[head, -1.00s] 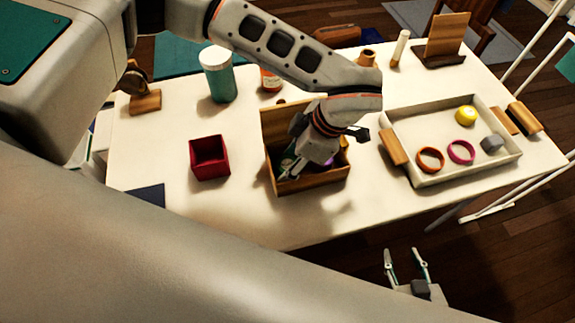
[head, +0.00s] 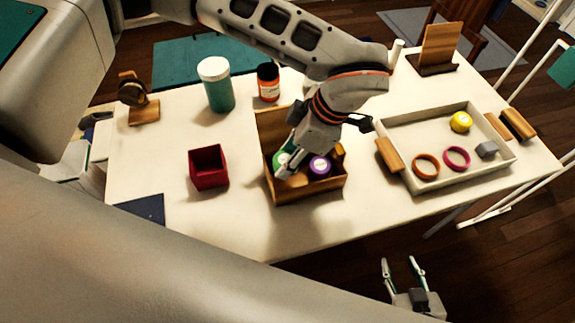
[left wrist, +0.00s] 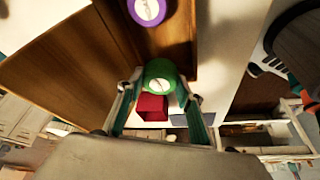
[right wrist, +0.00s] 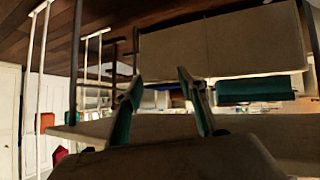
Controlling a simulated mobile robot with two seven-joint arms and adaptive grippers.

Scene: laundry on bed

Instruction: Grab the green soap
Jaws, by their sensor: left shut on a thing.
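The green soap (head: 281,160) is a round puck at the left inside of the open wooden box (head: 310,190). My left gripper (head: 287,168) reaches down into the box and is shut on the green soap. In the left wrist view the green soap (left wrist: 160,74) sits between the two fingertips. Whether it still touches the box floor I cannot tell. A purple round soap (head: 319,167) lies beside it, to the right in the head view. My right gripper (head: 402,268) is open and empty, off the table's front edge.
A dark red box (head: 209,167) stands left of the wooden box. A white tray (head: 432,184) with rings, a yellow puck and a grey block is at the right. A teal jar (head: 217,88) and an orange bottle (head: 268,85) stand behind.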

